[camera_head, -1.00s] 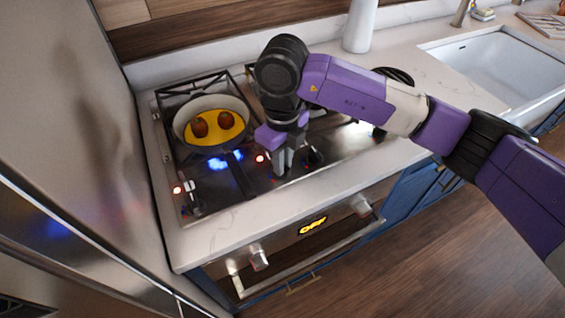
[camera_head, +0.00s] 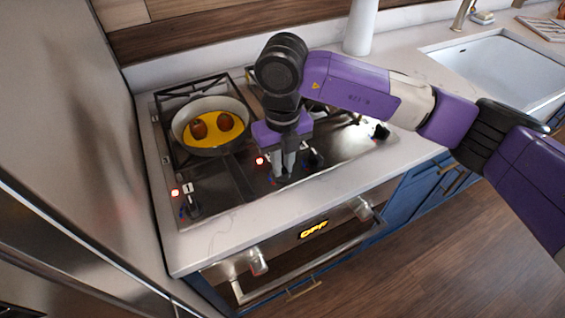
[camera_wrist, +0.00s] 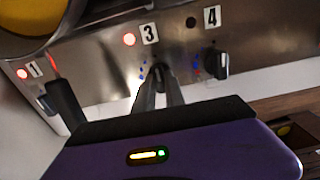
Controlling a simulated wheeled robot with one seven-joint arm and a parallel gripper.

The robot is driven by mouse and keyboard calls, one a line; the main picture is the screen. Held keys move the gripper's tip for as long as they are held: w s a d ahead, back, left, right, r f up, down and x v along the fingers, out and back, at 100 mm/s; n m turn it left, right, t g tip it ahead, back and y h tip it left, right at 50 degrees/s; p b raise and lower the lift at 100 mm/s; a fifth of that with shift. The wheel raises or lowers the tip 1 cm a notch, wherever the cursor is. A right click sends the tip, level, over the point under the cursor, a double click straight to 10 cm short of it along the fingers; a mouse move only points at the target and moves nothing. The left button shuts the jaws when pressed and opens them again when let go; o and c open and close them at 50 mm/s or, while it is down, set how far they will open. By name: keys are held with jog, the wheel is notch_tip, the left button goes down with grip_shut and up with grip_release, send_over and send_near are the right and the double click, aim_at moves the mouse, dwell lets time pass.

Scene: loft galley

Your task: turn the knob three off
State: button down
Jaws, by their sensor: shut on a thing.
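Knob three (camera_wrist: 159,70) sits by the label "3" (camera_wrist: 149,33) on the metal cooktop in the wrist view. My gripper (camera_wrist: 160,92) is shut on it, one finger at each side, hiding most of the knob. In the head view my gripper (camera_head: 283,170) points down at the front strip of the cooktop (camera_head: 232,195). The red light (camera_wrist: 129,39) beside the "3" is lit. No blue flame shows under the pan (camera_head: 182,140), which holds yellow food with two brown round pieces.
Knob four (camera_wrist: 216,64) stands to the right, its light (camera_wrist: 191,22) dark. The red light (camera_wrist: 22,73) by the label "1" is lit. A sink (camera_head: 500,70) is at the right.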

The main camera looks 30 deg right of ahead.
aim_at(283, 167)
jog(key=shift+w+r, duration=0.1)
jog(key=c, duration=1.4)
grip_release()
notch_tip(283, 167, up, 8)
jog(key=shift+f+b, duration=0.15)
jog(key=shift+b, duration=0.4)
